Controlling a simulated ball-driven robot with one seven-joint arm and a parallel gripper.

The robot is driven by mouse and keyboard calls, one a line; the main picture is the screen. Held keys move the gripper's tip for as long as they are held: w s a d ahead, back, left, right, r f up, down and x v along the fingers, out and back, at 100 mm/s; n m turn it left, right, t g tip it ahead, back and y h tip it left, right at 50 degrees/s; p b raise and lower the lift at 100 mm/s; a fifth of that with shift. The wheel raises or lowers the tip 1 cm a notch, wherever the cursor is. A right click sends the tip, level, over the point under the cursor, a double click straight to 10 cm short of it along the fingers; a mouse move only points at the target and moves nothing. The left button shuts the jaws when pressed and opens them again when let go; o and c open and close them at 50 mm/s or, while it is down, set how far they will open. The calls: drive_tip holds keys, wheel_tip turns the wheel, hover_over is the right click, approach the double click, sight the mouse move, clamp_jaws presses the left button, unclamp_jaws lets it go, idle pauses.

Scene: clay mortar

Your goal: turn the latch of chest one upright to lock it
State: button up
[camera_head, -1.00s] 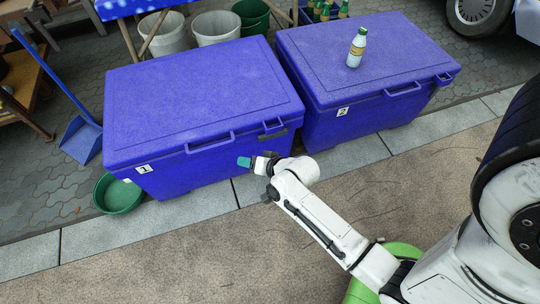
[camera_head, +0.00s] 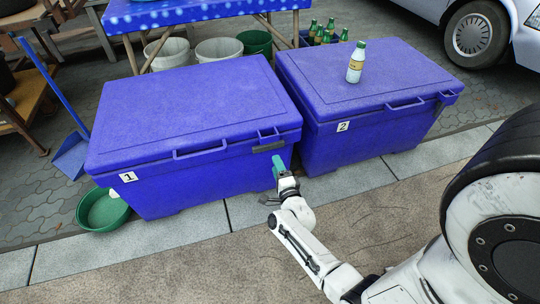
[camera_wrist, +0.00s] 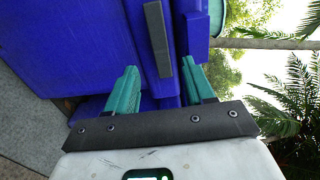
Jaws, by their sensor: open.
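Chest one (camera_head: 190,110) is the blue box on the left with a "1" label (camera_head: 128,177); its lid is down. Its latch (camera_head: 269,146), a dark grey bar, lies roughly level on the front near the right corner, under a small blue lid tab (camera_head: 268,133). My gripper (camera_head: 278,165), with teal fingers, is just below and in front of the latch. In the wrist view the fingers (camera_wrist: 160,72) are apart and empty, and the latch (camera_wrist: 157,32) runs lengthwise with one end between them in the picture. I cannot tell whether they touch it.
Chest two (camera_head: 365,125) stands close on the right, with a white bottle (camera_head: 356,62) on its lid. A green basin (camera_head: 103,211) and a blue dustpan (camera_head: 72,155) are at the left. The paving in front is clear.

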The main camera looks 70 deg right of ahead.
sight(269, 148)
drive_tip(key=b+x, duration=0.2)
drive_tip(key=x, duration=0.5)
drive_tip(key=shift+w+d, duration=0.2)
drive_tip(key=shift+w, duration=0.05)
clamp_jaws()
